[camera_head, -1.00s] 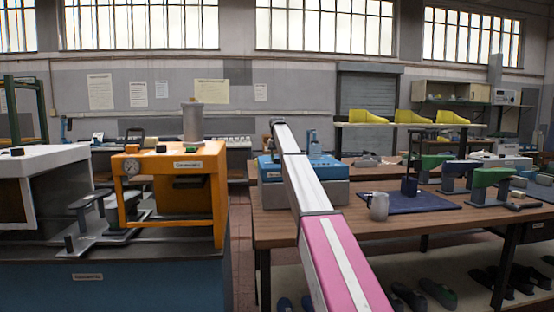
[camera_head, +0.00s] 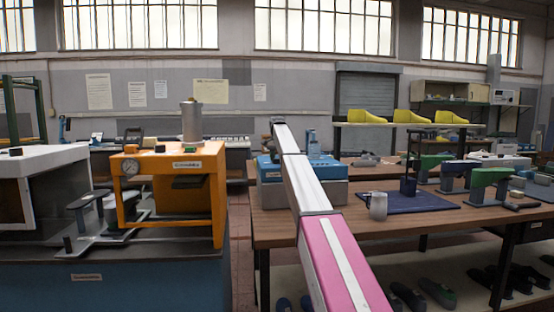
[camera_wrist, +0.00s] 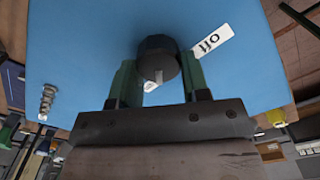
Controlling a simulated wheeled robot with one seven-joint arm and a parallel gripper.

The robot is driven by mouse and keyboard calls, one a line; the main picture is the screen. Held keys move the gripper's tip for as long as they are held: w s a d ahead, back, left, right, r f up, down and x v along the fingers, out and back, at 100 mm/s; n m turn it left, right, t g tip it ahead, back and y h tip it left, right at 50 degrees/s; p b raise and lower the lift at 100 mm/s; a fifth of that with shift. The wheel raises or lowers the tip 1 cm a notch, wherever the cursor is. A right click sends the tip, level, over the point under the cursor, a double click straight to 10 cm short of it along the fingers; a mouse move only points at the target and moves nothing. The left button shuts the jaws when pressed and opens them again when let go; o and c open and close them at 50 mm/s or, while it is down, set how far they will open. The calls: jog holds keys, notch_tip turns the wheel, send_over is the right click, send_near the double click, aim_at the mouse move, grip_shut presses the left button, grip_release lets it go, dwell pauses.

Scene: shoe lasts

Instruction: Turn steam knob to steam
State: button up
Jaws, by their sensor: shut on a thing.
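The steam knob (camera_wrist: 158,58) is a dark, round knob on the blue panel (camera_wrist: 85,45) of a machine, seen in the wrist view. A white label reading "off" (camera_wrist: 212,43) sits to the upper right of the knob, upside down in this view. Part of another white label (camera_wrist: 151,86) shows below the knob, mostly hidden. My gripper (camera_wrist: 160,76) has its two green fingers shut on the knob, one on each side. In the head view the blue machine (camera_head: 325,166) stands on the wooden table, partly behind my arm. The knob and gripper cannot be made out there.
A grey mug (camera_head: 377,206) stands on the table to the right of my arm. A dark blue mat (camera_head: 425,202) and green shoe-last stands (camera_head: 490,180) are further right. An orange machine (camera_head: 140,167) is on the left bench.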

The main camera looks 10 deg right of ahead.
dwell(0.3)
jog(key=o, duration=0.9)
jog(key=shift+r, duration=0.1)
notch_tip(320, 180, up, 11)
jog(key=shift+f, duration=0.15)
